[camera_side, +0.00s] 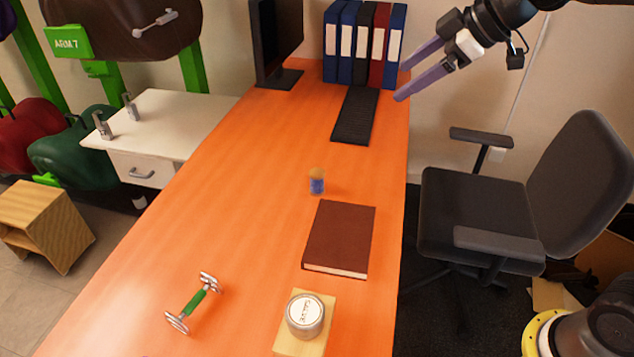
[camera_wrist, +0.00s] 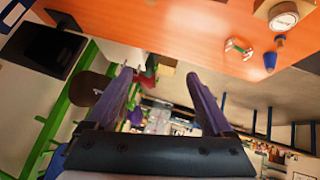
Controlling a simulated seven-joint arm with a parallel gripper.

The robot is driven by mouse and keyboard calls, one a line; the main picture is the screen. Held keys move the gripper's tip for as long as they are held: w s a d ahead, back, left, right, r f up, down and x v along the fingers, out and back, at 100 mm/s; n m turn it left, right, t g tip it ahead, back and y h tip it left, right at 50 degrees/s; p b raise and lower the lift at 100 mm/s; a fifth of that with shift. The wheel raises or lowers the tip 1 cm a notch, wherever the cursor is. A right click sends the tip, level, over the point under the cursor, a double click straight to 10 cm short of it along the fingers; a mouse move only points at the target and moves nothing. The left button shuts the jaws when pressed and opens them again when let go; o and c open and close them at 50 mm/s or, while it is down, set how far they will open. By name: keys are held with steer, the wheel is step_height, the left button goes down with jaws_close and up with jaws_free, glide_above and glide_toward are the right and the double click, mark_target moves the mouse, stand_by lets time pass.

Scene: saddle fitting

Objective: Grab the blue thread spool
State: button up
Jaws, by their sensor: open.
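The blue thread spool (camera_side: 317,182) stands upright on the orange desk in the side view, with a tan top and a blue lower part. It is beyond the brown book. My gripper (camera_side: 403,82) is open and empty in the upper right of the side view, well apart from the spool and near the desk's far right end. Its two purple fingers also show spread apart in the wrist view (camera_wrist: 159,76). A blue item with a tan part (camera_wrist: 270,61) is at the upper right there; I cannot tell if it is the spool.
The desk (camera_side: 230,190) holds a brown book (camera_side: 340,237), a tin (camera_side: 305,314) on a wooden block, a green-handled tool (camera_side: 195,302), a black keyboard (camera_side: 355,115), a monitor (camera_side: 276,40) and several binders (camera_side: 364,45). An office chair (camera_side: 480,205) stands right. Desk space left of the spool is clear.

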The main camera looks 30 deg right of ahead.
steer(key=w+f, duration=0.6)
steer(key=w, duration=0.5)
steer(key=g, duration=0.2)
glide_above(321, 175)
steer(key=s+d, duration=0.4)
step_height(321, 175, down, 14)
steer(key=shift+g+y, duration=0.4)
steer(key=shift+g, duration=0.2)
steer(key=w+f, duration=0.1)
steer(key=f, duration=0.3)
steer(key=a+f, duration=0.1)
steer(key=f, duration=0.4)
steer(key=w+a+f, duration=0.1)
steer(key=f, duration=0.4)
steer(key=shift+w+a+f, duration=0.2)
steer(key=shift+w+a, duration=0.05)
steer(key=shift+w, duration=0.1)
steer(key=shift+d+x, duration=0.2)
steer(key=shift+x, duration=1.45)
steer(key=shift+d+x, duration=0.15)
steer(key=shift+x, duration=1.5)
steer(key=shift+w, duration=0.2)
steer(key=c, duration=1.3)
steer(key=shift+c, duration=0.2)
